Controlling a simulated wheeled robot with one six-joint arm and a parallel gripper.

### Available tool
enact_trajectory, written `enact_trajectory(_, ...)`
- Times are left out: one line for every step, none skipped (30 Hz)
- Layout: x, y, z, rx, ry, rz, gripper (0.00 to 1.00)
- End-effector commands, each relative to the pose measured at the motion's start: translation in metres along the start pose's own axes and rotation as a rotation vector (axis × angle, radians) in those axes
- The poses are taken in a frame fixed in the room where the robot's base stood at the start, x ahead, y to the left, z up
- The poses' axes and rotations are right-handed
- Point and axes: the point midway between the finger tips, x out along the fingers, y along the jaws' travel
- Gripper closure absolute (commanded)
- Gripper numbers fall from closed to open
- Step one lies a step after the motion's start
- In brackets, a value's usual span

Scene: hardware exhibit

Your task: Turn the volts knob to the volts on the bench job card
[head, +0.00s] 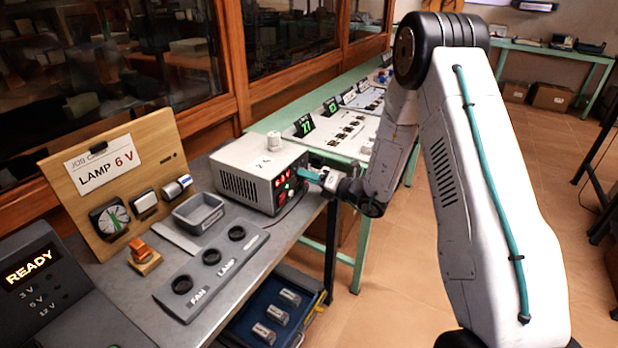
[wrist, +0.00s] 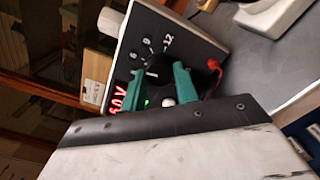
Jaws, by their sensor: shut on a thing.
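The bench job card (head: 103,168) on the upright wooden board reads LAMP 6 V. The power supply (head: 240,183) is a pale box with a dark front. In the wrist view its front panel (wrist: 133,40) shows a dial scale with numbers up to 12. The volts knob (wrist: 154,70) sits at the middle of this scale. My gripper (wrist: 165,75) has its teal fingers shut on the knob; the fingers hide part of it and its pointer is hard to read. The red display (wrist: 117,100) looks like 6.0 V, its first digit unclear. My gripper also shows in the head view (head: 303,174).
A red lead (wrist: 215,75) and a lit green light (wrist: 147,103) are close to my fingers. On the bench are a grey tray (head: 217,219), a FAN and LAMP socket strip (head: 207,291) and a READY display (head: 30,265). Open floor lies right of the bench.

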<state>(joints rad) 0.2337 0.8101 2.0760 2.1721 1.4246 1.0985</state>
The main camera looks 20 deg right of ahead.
Motion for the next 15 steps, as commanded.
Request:
enact_trajectory(-0.0005, -0.0003, -0.0005, 0.028, 0.001, -0.001, 0.93)
enact_trajectory(-0.0005, -0.0003, -0.0005, 0.044, 0.001, -0.001, 0.93)
enact_trajectory(-0.0005, -0.0002, -0.0005, 0.063, 0.001, -0.001, 0.93)
enact_trajectory(-0.0005, -0.0002, -0.0005, 0.077, 0.001, -0.001, 0.93)
enact_trajectory(-0.0005, -0.0002, -0.0006, 0.088, 0.001, -0.001, 0.93)
enact_trajectory(-0.0005, -0.0002, -0.0006, 0.103, 0.001, -0.001, 0.93)
enact_trajectory(-0.0006, -0.0002, -0.0005, 0.113, 0.001, -0.002, 0.93)
enact_trajectory(-0.0006, -0.0002, -0.0005, 0.121, 0.001, -0.002, 0.93)
enact_trajectory(-0.0006, -0.0002, -0.0006, 0.131, 0.001, -0.002, 0.93)
enact_trajectory(-0.0006, -0.0002, -0.0005, 0.138, 0.001, -0.002, 0.93)
enact_trajectory(-0.0006, -0.0002, -0.0006, 0.143, 0.001, -0.002, 0.93)
enact_trajectory(-0.0006, -0.0002, -0.0006, 0.148, 0.001, -0.002, 0.93)
enact_trajectory(-0.0006, -0.0002, -0.0006, 0.152, 0.001, -0.002, 0.93)
enact_trajectory(-0.0006, -0.0002, -0.0006, 0.155, 0.001, -0.002, 0.93)
enact_trajectory(-0.0006, -0.0002, -0.0006, 0.158, 0.001, -0.002, 0.93)
